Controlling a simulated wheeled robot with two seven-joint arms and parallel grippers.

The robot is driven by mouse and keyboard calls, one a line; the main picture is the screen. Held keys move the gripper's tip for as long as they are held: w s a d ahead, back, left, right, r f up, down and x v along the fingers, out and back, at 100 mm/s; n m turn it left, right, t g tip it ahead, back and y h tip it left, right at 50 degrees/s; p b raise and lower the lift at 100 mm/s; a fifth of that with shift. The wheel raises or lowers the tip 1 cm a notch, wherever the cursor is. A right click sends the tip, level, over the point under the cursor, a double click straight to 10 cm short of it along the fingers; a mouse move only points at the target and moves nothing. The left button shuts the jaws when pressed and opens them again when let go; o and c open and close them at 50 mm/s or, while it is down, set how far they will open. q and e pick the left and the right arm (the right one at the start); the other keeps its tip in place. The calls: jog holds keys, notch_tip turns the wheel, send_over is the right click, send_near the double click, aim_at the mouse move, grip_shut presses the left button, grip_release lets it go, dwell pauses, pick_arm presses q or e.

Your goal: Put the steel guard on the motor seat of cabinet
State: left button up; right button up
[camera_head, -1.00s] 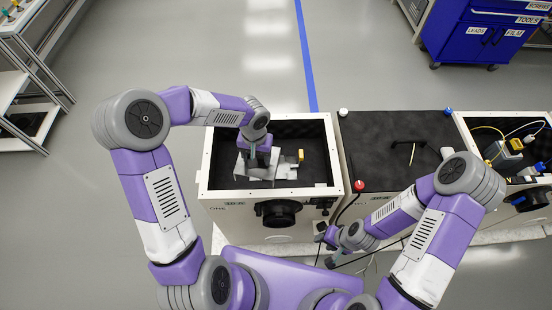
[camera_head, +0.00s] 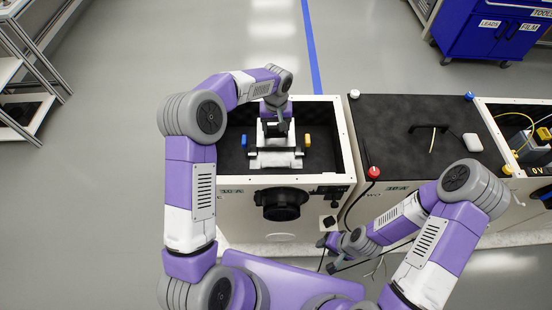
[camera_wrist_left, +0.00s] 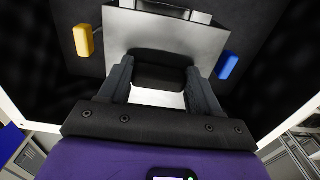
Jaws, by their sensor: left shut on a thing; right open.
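The steel guard (camera_head: 275,159) is a bright grey metal piece inside the open left cabinet (camera_head: 345,150). It also shows in the left wrist view (camera_wrist_left: 165,32) as a bent plate with a dark grip part (camera_wrist_left: 160,72) between the fingers. My left gripper (camera_head: 277,126) reaches down into the cabinet and is shut on the guard; it also shows in the left wrist view (camera_wrist_left: 158,88). The motor seat is mostly hidden under the guard and gripper, and I cannot tell whether they touch. My right gripper (camera_head: 328,256) is open and empty, in front of the cabinets.
A yellow block (camera_head: 307,140) and a blue block (camera_head: 244,140) flank the guard inside the cabinet. The closed middle cabinet (camera_head: 390,130) has a red knob (camera_head: 373,172) and a handle on top. Another open cabinet with wiring stands at the right. Cabinet walls surround my left gripper.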

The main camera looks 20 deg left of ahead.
pick_arm(q)
notch_tip(320, 180, down, 10)
jog(key=b, duration=0.3)
jog(key=shift+f, duration=0.15)
jog(key=o, duration=1.1)
jog(key=shift+o, duration=0.3)
notch_tip(320, 180, up, 12)
jog(key=p, duration=0.3)
jog(key=shift+r, duration=0.2)
